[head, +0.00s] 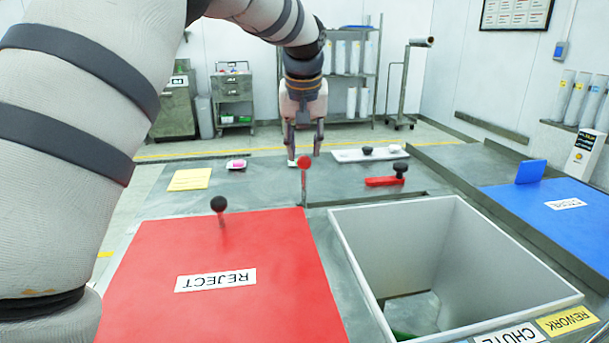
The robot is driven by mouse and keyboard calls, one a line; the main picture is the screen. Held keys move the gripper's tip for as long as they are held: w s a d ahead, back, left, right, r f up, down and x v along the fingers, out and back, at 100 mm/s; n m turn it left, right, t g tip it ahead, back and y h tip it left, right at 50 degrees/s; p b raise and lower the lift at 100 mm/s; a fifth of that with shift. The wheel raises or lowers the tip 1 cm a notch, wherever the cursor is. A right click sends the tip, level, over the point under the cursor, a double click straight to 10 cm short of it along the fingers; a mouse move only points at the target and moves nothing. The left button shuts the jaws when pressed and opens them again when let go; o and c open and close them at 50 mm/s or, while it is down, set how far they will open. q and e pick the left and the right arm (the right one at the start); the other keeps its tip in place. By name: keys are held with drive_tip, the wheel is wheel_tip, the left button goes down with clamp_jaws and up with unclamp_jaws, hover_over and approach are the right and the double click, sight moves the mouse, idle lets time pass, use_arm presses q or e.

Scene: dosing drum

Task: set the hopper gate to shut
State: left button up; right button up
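No part in view is labelled as the hopper gate, so I cannot tell which one it is. A lever with a red ball knob (304,162) stands upright behind the red panel. A red handle (384,181) with a black knob lies on the grey bench behind the open chute (452,262). My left gripper (304,156) points down with its fingers apart, just behind or around the red knob; the depth between them is hard to judge. Nothing shows gripped between the fingers. My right gripper is not in view.
A red panel marked REJECT (216,280) has a black-knobbed lever (219,205) at its back. A yellow note (190,180), a small pink-topped item (236,165) and a white plate with black knobs (372,154) lie on the bench. A blue panel (545,205) is at right.

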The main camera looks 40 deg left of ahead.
sight(305, 176)
use_arm(q)
drive_tip(key=b+x, duration=0.1)
drive_tip(key=x, duration=1)
drive_tip(key=shift+s+d+f, duration=0.1)
drive_tip(key=shift+s+d, duration=0.05)
drive_tip(key=shift+s, duration=0.05)
clamp_jaws()
